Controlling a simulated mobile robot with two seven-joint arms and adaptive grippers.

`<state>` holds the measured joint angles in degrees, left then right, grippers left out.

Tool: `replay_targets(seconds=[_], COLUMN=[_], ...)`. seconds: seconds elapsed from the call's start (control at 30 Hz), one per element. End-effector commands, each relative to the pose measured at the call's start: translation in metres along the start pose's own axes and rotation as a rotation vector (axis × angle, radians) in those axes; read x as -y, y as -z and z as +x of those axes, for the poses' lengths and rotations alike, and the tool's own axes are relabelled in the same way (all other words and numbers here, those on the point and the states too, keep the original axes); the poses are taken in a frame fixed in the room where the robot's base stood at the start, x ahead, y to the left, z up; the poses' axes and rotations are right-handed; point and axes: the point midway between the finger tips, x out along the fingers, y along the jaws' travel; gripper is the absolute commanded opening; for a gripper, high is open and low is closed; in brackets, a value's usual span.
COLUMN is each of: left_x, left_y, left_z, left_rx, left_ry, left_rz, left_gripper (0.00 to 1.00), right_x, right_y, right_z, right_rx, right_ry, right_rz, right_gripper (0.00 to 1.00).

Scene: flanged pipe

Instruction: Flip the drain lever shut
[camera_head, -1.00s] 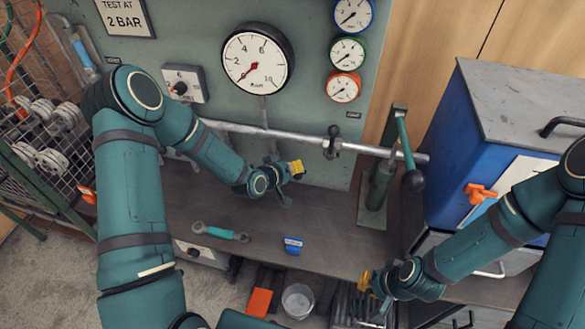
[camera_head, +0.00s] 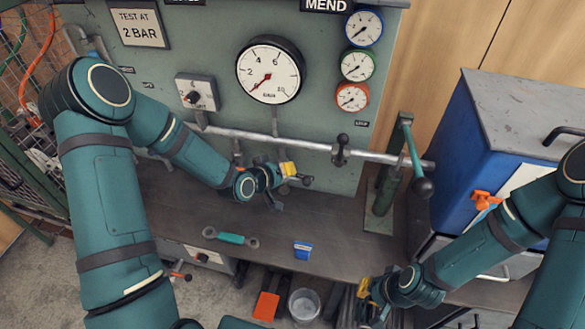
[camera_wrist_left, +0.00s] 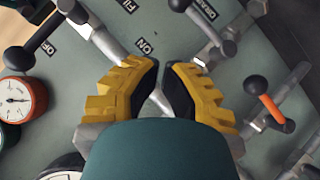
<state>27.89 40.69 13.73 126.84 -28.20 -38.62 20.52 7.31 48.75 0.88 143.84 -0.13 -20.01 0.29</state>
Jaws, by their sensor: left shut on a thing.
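My left gripper (camera_head: 290,169) is in front of the panel, just below the horizontal pipe. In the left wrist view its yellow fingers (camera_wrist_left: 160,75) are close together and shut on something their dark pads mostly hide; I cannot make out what. Several valve levers show there: a black-knobbed one (camera_wrist_left: 42,35) at the left, another (camera_wrist_left: 178,5) at the top, and one with an orange sleeve (camera_wrist_left: 268,104) at the right.
The pipe (camera_head: 280,143) crosses the panel, with a black-knobbed valve (camera_head: 340,150). A green hand pump (camera_head: 385,185) stands to its right, beside a blue cabinet (camera_head: 460,150). A wrench (camera_head: 231,239) and a blue box (camera_head: 303,250) lie on the bench (camera_head: 180,210).

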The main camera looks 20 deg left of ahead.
Motion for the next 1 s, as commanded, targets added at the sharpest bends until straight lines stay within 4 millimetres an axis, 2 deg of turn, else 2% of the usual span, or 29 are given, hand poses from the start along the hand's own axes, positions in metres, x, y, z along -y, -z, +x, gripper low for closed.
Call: replay_targets(seconds=[0.1,0.3,0.9,1.0], left_x=[-0.001,-0.001,-0.001,-0.002], left_y=[0.001,0.0,-0.001,-0.013], left_z=[-0.022,-0.041,-0.044,-0.042], left_rx=[-0.002,-0.001,0.0,0.034], left_ry=[0.002,0.001,0.001,0.013], left_rz=[0.0,0.0,0.0,-0.001], left_gripper=[0.0,0.0,0.0,0.0], right_x=[0.001,0.002,0.002,0.002], right_y=[-0.001,-0.001,-0.001,-0.001], right_z=[-0.004,-0.006,-0.006,-0.006], right_rx=[0.002,0.004,0.004,0.004], right_ry=[0.0,0.0,0.0,0.0], right_rz=[0.0,0.0,0.0,0.0], right_gripper=[0.0,0.0,0.0,0.0])
